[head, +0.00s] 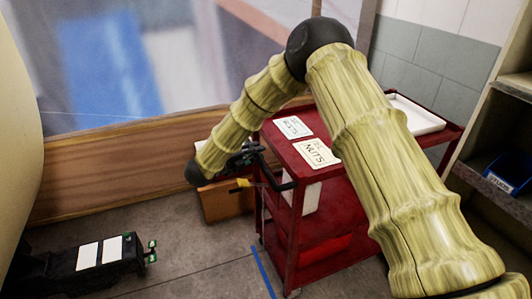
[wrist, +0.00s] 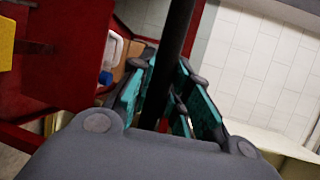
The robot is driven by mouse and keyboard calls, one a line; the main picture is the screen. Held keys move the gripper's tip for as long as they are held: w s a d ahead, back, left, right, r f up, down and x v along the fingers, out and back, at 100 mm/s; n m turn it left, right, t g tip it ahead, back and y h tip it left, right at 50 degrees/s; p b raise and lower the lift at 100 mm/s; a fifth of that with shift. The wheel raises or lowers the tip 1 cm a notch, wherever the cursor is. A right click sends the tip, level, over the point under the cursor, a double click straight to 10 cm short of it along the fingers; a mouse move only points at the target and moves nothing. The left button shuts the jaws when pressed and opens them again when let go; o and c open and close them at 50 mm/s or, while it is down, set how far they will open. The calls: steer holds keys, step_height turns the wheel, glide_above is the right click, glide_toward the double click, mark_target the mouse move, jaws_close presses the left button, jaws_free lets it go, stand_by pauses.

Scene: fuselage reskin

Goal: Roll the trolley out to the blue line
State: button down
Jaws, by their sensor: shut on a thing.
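The red trolley (head: 325,215) stands upright on the grey floor, with two white cards on its top, one reading NUTS. Its black handle (head: 276,182) sticks out at the left end. In the wrist view the handle is a dark bar (wrist: 180,35) running between my fingers. My gripper (head: 246,158) is shut on this handle; its teal finger pads lie on both sides of the bar in the wrist view (wrist: 160,92). The blue line (head: 263,270) lies on the floor just left of the trolley's near lower corner. My arm hides part of the trolley's right side.
A white tray (head: 415,113) sits at the trolley's far end. Shelving with a blue bin (head: 508,170) stands close on the right. A brown box (head: 225,203) is behind the handle. A dark object with white panels (head: 100,254) is lower left. Floor between is clear.

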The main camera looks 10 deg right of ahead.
steer(key=shift+s+a, duration=0.15)
steer(key=shift+a, duration=0.85)
steer(key=c, duration=1.3)
jaws_free()
steer(key=shift+d, duration=0.1)
steer(key=v, duration=1.2)
steer(key=shift+f, duration=0.1)
